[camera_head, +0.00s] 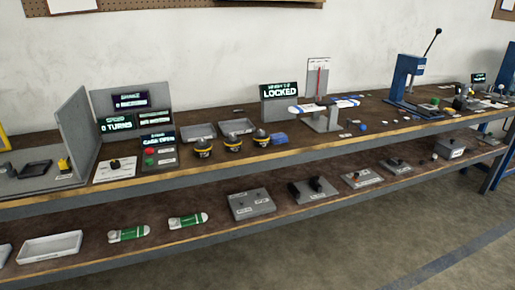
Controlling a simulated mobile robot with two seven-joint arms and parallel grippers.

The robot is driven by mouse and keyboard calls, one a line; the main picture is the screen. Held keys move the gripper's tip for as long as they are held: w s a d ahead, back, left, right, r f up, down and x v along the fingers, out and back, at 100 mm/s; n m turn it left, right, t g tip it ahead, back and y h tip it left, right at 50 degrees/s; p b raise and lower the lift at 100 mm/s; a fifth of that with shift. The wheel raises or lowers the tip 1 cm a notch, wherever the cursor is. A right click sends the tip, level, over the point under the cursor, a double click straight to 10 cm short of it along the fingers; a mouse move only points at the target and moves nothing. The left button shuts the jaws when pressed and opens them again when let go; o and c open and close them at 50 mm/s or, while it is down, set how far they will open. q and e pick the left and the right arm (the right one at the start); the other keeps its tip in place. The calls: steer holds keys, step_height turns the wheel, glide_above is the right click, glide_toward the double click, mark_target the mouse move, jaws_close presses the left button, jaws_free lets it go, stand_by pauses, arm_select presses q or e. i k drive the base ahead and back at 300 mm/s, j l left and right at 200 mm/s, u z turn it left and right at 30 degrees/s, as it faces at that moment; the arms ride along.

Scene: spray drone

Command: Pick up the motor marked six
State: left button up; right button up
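Three dark round motors with yellow bands stand in a row on the upper shelf: a left one (203,149), a middle one (233,144) and a right one (261,138). Small pale marks show on their bands, but they are too small to read, so I cannot tell which is marked six. Neither of my grippers is in view.
Two grey trays (198,132) lie behind the motors. A small blue block (279,139) sits just right of the right motor. A panel of displays (130,122) stands to the left. A grey stand with a propeller (324,112) is to the right.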

mark_target(259, 142)
steer(key=i+l+u, duration=0.1)
steer(key=u, duration=0.35)
steer(key=l+u, duration=0.15)
steer(key=u, duration=0.25)
steer(key=i+l+u, duration=0.1)
steer(key=u, duration=0.35)
steer(key=l+u, duration=0.3)
steer(key=l, duration=0.15)
steer(key=l+u, duration=0.25)
steer(key=l, duration=0.25)
steer(key=k+l+u, duration=0.15)
steer(key=l, duration=0.3)
steer(key=l+u, duration=0.1)
steer(key=l, duration=0.35)
